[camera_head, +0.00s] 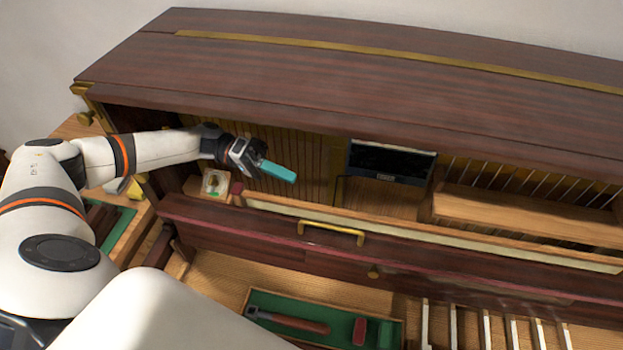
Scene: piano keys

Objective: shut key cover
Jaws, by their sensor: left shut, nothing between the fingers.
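The key cover (330,252) looks to be the long dark red-brown board across the middle, with a gold handle (331,233) on it. Several piano keys (485,330) show below it at the lower right, so the cover does not hide them. My left gripper (259,167) is inside the open upper part of the piano, above and behind the board and left of the handle. It is shut and touches neither the board nor the handle. A teal bar (278,172) shows at its tip; I cannot tell whether it belongs to the gripper. My right gripper is not in view.
The dark piano lid (330,85) overhangs my left forearm. A dark screen-like box (390,162) and a wooden block (525,213) sit inside. A small clear box (215,183) is left of the gripper. A green tray (325,311) with a hammer (292,321) lies below the board.

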